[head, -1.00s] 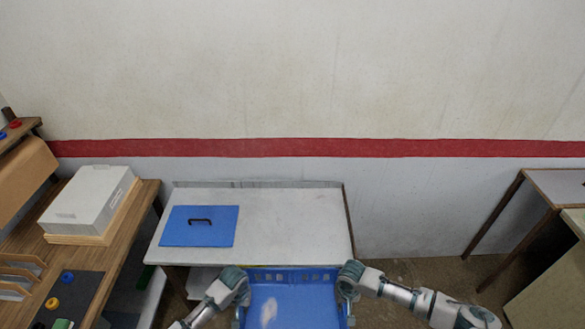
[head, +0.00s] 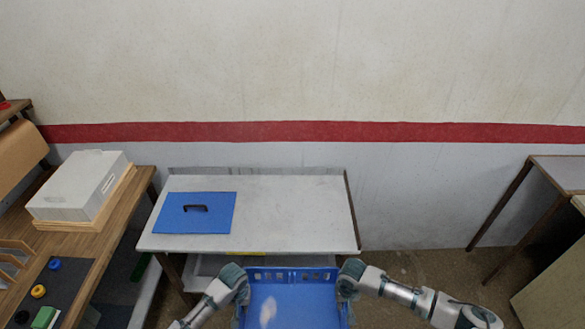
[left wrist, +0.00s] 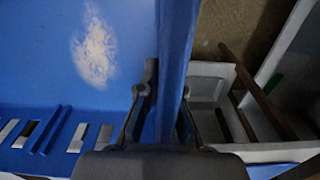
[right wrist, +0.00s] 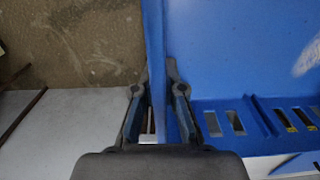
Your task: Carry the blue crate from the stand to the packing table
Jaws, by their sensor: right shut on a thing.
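The blue crate (head: 295,305) is at the bottom middle of the head view, its near part cut off by the picture edge. Its floor has a pale worn patch, and its far wall has slots. My left gripper (head: 241,284) is shut on the crate's left wall; in the left wrist view the fingers (left wrist: 165,95) straddle that wall. My right gripper (head: 347,281) is shut on the right wall, with a finger on each side in the right wrist view (right wrist: 158,100). A pale-topped table (head: 290,210) stands just beyond the crate.
A blue panel with a dark handle (head: 195,213) lies on the table's left part; its right part is clear. A wooden bench (head: 110,215) with a white box (head: 78,188) stands left. Another table (head: 560,172) stands far right, with bare floor between.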

